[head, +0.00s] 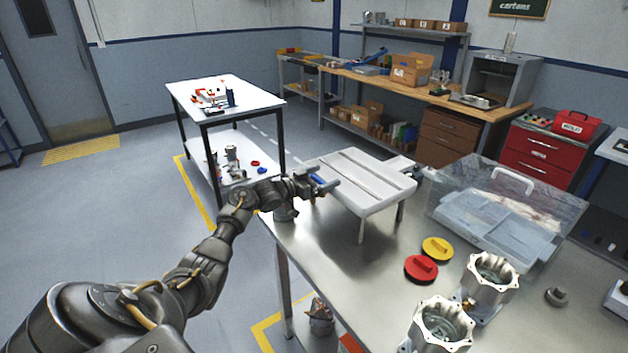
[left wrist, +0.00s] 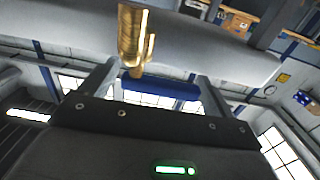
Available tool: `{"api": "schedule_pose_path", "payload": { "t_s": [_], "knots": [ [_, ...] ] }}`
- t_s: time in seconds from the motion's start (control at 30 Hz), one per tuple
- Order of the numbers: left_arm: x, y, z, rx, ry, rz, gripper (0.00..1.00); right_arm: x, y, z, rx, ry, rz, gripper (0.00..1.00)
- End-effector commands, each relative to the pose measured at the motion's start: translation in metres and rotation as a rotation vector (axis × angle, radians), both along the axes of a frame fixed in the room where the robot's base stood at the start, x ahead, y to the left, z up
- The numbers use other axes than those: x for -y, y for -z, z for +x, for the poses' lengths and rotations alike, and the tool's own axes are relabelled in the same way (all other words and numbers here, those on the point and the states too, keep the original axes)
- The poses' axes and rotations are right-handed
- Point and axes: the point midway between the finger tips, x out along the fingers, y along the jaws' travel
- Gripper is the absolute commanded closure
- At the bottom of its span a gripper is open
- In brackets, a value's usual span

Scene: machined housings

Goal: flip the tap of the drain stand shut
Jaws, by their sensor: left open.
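The white drain stand (head: 360,178), a ribbed tray on legs, stands on the near steel table. My left gripper (head: 319,184) is at its left edge. A blue tap lever (head: 319,179) shows in part there, mostly hidden by my gripper. In the left wrist view the brass tap (left wrist: 132,38) hangs from the pale stand, and its blue lever (left wrist: 160,89) lies crosswise between the two open fingers of my left gripper (left wrist: 160,83). I cannot tell whether the fingers touch the lever. My right gripper is out of view.
On the steel table (head: 330,245) are a yellow cap (head: 437,249), a red cap (head: 421,268), two machined housings (head: 490,277) and a clear lidded bin (head: 500,215). A white-topped trolley (head: 220,92) stands behind on the left. Floor on the left is clear.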

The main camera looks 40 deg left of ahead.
Motion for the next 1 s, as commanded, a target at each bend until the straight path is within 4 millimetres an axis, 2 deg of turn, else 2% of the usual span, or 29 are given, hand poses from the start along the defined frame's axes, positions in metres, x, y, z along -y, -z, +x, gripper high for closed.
{"api": "schedule_pose_path", "payload": {
  "t_s": [0.5,0.7,1.0],
  "knots": [
    [-0.028,0.002,-0.085,-0.001,0.0,0.003,0.11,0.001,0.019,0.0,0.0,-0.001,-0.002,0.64],
    [-0.032,0.0,-0.098,0.0,0.0,0.001,0.11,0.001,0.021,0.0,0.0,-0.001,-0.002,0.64],
    [-0.032,0.0,-0.099,0.0,0.0,0.001,0.11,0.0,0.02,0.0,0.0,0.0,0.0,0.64]
  ]
}}
